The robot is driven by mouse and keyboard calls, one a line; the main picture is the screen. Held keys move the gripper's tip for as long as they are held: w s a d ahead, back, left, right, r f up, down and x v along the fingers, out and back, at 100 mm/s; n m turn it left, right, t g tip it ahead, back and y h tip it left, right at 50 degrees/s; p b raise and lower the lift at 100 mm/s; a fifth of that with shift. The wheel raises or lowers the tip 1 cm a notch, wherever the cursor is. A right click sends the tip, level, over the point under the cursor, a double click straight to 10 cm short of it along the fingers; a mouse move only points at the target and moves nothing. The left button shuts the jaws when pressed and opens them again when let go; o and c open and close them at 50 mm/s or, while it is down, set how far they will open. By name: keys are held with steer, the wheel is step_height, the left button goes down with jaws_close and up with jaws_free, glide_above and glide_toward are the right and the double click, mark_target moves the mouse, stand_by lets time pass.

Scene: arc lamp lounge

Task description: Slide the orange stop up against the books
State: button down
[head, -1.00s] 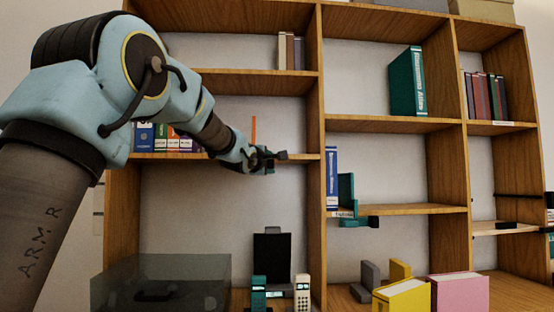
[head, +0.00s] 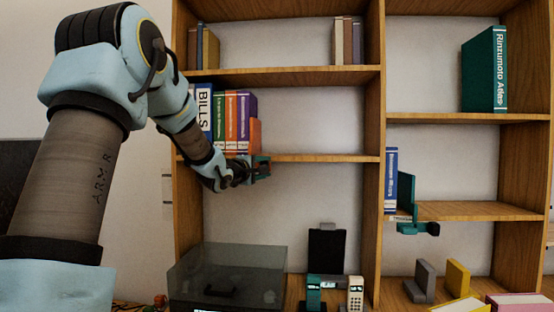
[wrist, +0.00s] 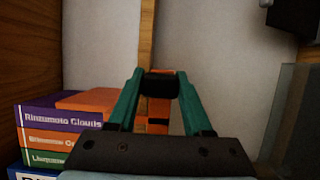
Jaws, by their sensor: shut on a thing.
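The orange stop (head: 254,137) stands on the middle-left shelf, right beside the purple end book (head: 246,108). They look to be touching, with no gap visible. In the wrist view the stop's orange plate (wrist: 88,101) lies along the purple "Rinzumoto Clouds" book (wrist: 55,116). The row of books also holds an orange, a green and a blue "BILLS" book (head: 204,108). My gripper (head: 262,167) is at the shelf's front edge. Its teal fingers (wrist: 158,88) are shut on the stop's front part, partly hidden between them.
The shelf (head: 320,158) is clear to the right of the stop up to the upright. Below are a dark translucent box (head: 270,258), a black stand (head: 326,250) and phones (head: 355,292). A teal stop (head: 406,195) holds a blue book (head: 391,180) on the right shelf.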

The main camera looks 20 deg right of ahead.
steer(key=shift+w+a, duration=0.15)
steer(key=shift+a, duration=0.1)
steer(key=shift+c, duration=1.6)
jaws_free()
steer(key=b+v, duration=0.2)
steer(key=v, duration=0.8)
steer(key=shift+s+a, duration=0.25)
steer(key=shift+a, duration=0.1)
